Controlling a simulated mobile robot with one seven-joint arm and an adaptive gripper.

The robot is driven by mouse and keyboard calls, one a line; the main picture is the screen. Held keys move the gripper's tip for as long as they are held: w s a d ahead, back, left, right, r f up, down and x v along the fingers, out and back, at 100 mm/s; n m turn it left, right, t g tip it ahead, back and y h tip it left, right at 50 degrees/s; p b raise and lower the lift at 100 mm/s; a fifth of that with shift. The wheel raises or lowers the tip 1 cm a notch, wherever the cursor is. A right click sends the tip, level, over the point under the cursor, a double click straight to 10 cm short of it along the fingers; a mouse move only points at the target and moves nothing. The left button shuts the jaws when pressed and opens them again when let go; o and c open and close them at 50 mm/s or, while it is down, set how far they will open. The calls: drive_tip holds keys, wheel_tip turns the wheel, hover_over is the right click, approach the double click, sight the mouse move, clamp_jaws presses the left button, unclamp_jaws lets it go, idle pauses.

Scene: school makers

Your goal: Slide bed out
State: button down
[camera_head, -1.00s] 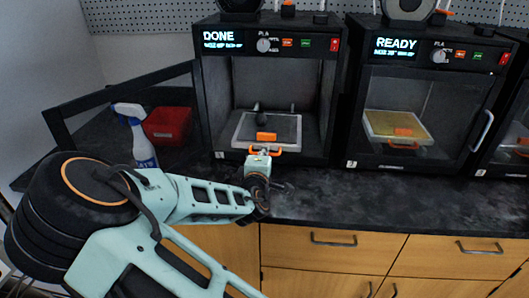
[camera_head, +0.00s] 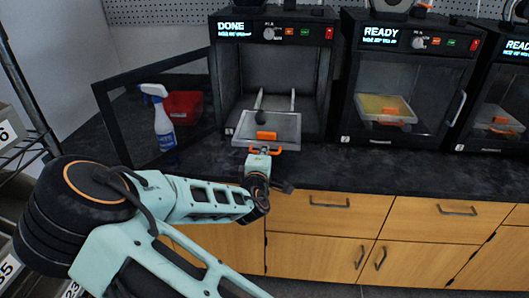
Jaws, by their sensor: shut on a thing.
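The left 3D printer (camera_head: 225,95) shows "DONE" on its display, and its glass door (camera_head: 150,115) stands swung open to the left. Its bed (camera_head: 285,130), a grey plate, sticks out of the chamber front over the counter. Two pale rails (camera_head: 292,100) show behind it. A small dark printed object (camera_head: 259,101) and an orange block (camera_head: 266,135) sit on the bed. My gripper (camera_head: 261,153) is at the front edge of the bed, shut on the orange handle (camera_head: 284,150). The fingertips are small and partly hidden by the gripper body.
A spray bottle (camera_head: 163,125) and a red bin (camera_head: 184,107) stand on the counter behind the open door. A second printer (camera_head: 460,75) marked "READY" is closed at the right. The dark counter (camera_head: 335,165) is clear in front. Shelving (camera_head: 20,150) stands at the left.

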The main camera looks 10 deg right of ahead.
drive_tip(key=shift+s+f, duration=0.2)
drive_tip(key=shift+f, duration=0.05)
drive_tip(key=c, duration=2.4)
unclamp_jaws()
drive_tip(key=shift+r, duration=0.2)
drive_tip(key=shift+s, duration=0.1)
drive_tip(key=shift+s+a, duration=0.15)
drive_tip(key=shift+s, duration=0.05)
drive_tip(key=v, duration=0.7)
